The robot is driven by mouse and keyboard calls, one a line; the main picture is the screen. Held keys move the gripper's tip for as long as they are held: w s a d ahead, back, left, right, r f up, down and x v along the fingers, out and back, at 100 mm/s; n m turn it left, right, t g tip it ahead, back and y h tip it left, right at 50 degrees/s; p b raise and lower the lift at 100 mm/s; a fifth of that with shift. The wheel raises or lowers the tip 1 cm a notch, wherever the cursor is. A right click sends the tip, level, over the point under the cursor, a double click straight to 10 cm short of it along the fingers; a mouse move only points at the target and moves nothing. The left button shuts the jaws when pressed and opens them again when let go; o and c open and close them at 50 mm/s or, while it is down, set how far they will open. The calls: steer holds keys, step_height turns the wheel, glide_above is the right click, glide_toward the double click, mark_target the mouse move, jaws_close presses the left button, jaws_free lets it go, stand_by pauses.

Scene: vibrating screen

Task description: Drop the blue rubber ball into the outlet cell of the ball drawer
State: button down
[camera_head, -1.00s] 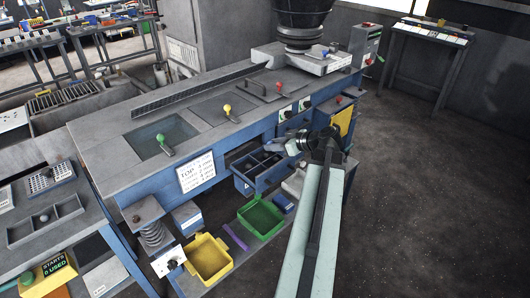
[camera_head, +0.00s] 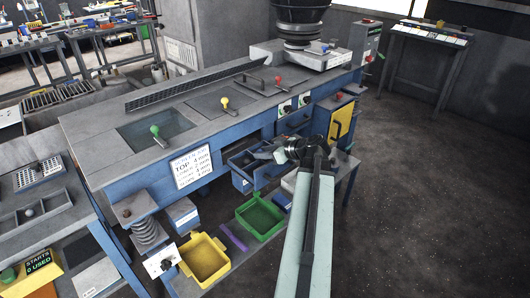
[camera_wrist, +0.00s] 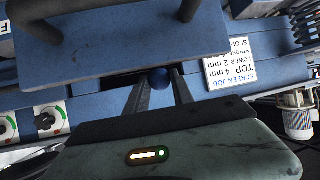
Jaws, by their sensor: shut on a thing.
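My gripper (camera_wrist: 159,88) is shut on the blue rubber ball (camera_wrist: 159,78), which shows dark blue between the fingertips in the wrist view. In the head view my gripper (camera_head: 262,153) is over the right part of the open ball drawer (camera_head: 243,181) and hides some of its cells. The drawer is blue with dark compartments and is pulled out below the bench top. I cannot make out the ball in the head view, nor tell which cell lies beneath it. A blue panel with a dark handle (camera_wrist: 110,45) lies close in front of the fingers in the wrist view.
The screen job sign (camera_head: 192,167) hangs left of the drawer. A green bin (camera_head: 260,217) and a yellow bin (camera_head: 204,258) stand on the low shelf below. A yellow panel (camera_head: 342,122) is to the right. The floor at right is clear.

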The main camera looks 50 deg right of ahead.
steer(key=shift+r, duration=0.1)
steer(key=c, duration=1)
jaws_free()
steer(key=p+v, duration=0.3)
steer(key=v, duration=0.5)
steer(key=shift+p, duration=0.4)
steer(key=shift+w, duration=0.1)
